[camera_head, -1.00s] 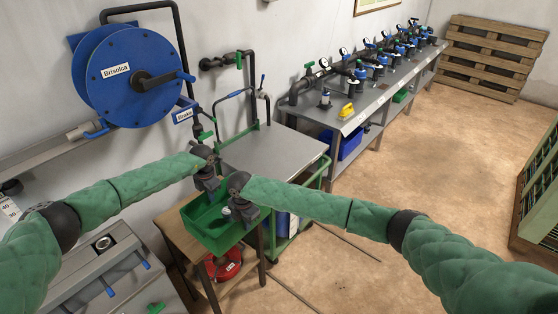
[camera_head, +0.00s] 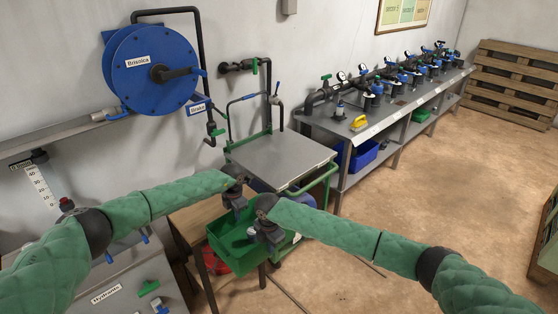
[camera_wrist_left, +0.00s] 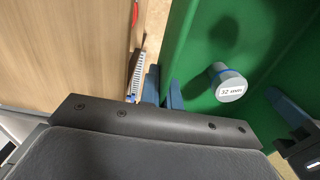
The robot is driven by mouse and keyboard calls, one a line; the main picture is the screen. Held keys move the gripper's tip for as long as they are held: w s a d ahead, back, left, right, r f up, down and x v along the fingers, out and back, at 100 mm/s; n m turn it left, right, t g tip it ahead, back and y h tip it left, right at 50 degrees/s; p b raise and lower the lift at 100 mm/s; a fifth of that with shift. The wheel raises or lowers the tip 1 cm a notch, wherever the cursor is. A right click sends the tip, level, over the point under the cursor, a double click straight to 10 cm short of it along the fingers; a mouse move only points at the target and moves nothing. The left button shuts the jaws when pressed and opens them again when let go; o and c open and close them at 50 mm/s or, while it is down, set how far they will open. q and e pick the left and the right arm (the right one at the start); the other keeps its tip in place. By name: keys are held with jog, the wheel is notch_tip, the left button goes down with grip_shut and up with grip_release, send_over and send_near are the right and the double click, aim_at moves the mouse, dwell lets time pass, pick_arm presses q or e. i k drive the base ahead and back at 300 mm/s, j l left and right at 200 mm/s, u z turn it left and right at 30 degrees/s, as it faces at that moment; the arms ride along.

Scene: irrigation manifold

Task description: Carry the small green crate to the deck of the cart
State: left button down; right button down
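The small green crate (camera_head: 222,243) hangs between my two grippers, at the right edge of the wooden table and partly in front of it. A grey capped fitting marked "32 mm" (camera_wrist_left: 230,86) stands inside it. My left gripper (camera_head: 236,203) is shut on the crate's far wall; in the left wrist view its blue fingers (camera_wrist_left: 163,92) straddle the green wall. My right gripper (camera_head: 268,236) is at the near right wall and seems shut on it, its fingertips partly hidden. The cart's grey deck (camera_head: 280,160) is empty, behind and right of the crate.
The wooden table (camera_head: 185,222) is beside the crate, with a red item (camera_head: 215,262) below. Pipes and a valve (camera_head: 278,98) stand behind the deck. Open floor (camera_head: 420,190) lies right.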

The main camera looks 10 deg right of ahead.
aim_at(276, 158)
jog(key=i+l+u, duration=0.15)
jog(key=l+u, duration=0.15)
jog(key=l, duration=1.05)
jog(key=l+u, duration=0.3)
jog(key=l, duration=1.05)
jog(key=i+l+u, duration=0.1)
jog(key=i+l, duration=0.45)
jog(key=i, duration=0.95)
